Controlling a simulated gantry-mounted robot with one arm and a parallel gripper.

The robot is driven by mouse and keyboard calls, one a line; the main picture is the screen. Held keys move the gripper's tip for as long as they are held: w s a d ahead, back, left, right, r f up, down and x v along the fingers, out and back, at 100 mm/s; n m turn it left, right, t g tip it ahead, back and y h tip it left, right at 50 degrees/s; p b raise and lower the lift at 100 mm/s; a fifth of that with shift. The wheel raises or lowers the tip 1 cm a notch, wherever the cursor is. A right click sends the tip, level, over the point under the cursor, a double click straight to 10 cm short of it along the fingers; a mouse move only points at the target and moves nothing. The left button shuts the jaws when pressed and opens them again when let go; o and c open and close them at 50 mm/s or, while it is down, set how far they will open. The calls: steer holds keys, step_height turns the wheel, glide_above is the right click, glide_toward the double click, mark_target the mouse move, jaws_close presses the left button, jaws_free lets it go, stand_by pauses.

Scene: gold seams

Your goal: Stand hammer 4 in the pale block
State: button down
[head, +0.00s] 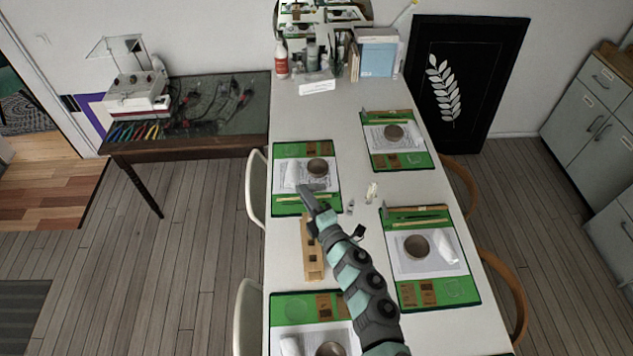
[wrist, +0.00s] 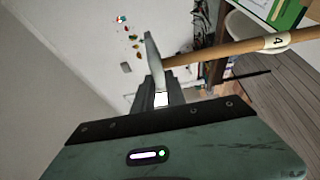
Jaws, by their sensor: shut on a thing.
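Hammer 4 shows in the wrist view as a wooden handle (wrist: 225,47) with a white band marked 4 (wrist: 276,41) and a grey metal head (wrist: 154,57). My gripper (wrist: 155,88) is shut on the hammer close to its head, and the handle runs off to the right. In the head view my gripper (head: 311,198) is over the near edge of the left middle green mat, just beyond the pale block. The pale block (head: 313,262) is a long wooden block with dark openings on the white table. My arm covers part of its far end, and the held handle is hard to make out there.
Green mats with paper sheets and brown bowls lie around the table, such as the right one (head: 408,296). Small bottles (head: 371,192) stand mid-table. Bottles and boxes (head: 375,58) crowd the far end. White chairs (head: 257,190) edge the left side.

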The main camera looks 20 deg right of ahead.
step_height(320, 180, down, 4)
steer(key=shift+w+r+b, duration=0.1)
steer(key=shift+r+b, duration=0.1)
steer(key=shift+b, duration=0.8)
step_height(320, 180, down, 10)
steer(key=b, duration=0.9)
steer(key=shift+r, duration=0.15)
stand_by(2.5)
steer(key=c, duration=1.3)
jaws_free()
